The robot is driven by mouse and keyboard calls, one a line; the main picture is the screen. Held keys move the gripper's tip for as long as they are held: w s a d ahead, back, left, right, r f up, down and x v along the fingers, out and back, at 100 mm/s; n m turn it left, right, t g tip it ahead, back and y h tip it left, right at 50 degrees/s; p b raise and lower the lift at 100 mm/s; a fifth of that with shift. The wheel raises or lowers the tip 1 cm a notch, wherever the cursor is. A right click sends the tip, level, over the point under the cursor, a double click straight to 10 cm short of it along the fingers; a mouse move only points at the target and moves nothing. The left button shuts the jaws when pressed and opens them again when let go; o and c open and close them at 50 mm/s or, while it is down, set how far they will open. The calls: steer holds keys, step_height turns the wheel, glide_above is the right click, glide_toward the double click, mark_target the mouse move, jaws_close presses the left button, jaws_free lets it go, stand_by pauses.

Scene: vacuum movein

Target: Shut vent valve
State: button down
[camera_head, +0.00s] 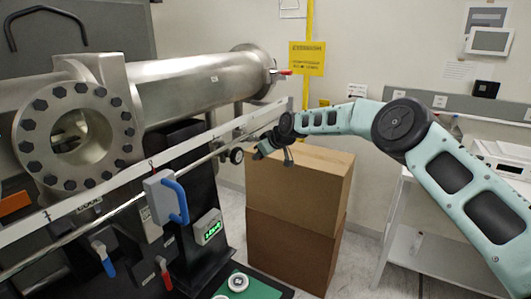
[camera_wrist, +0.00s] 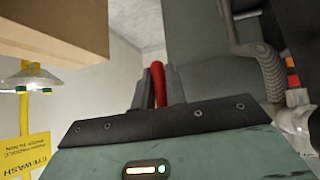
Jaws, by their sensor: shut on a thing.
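My gripper (camera_head: 268,150) reaches in from the right and is level with the end of the metal rail, above the cardboard boxes. In the wrist view my gripper (camera_wrist: 158,82) is shut on a red handle (camera_wrist: 159,86), which stands between the two fingers. The valve body under that handle is hidden by the gripper. In the head view the held handle cannot be made out. Another red lever (camera_head: 285,72) sits at the far end of the steel pipe, apart from my gripper. A red lever (camera_head: 164,273) and a blue lever (camera_head: 105,262) hang low on the black front.
Two stacked cardboard boxes (camera_head: 300,190) stand just below my gripper. The long rail (camera_head: 150,165) runs in front of the steel chamber (camera_head: 75,125). A large blue handle (camera_head: 180,200) juts out at the front. A white cart (camera_head: 430,250) stands right. An eyewash sign (camera_head: 307,58) hangs behind.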

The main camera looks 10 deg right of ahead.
steer(key=shift+s+a+m+g+y, duration=0.2)
steer(key=shift+s+m+g+y, duration=0.1)
steer(key=shift+g, duration=0.3)
steer(key=shift+s+a+f, duration=0.1)
steer(key=shift+a, duration=0.1)
steer(key=c, duration=1.4)
jaws_free()
steer(key=shift+s, duration=0.1)
steer(key=shift+c, duration=0.2)
steer(key=shift+d+b, duration=0.1)
steer(key=shift+b, duration=0.2)
steer(key=b+v, duration=0.7)
steer(key=v, duration=1)
steer(key=shift+d+r, duration=0.2)
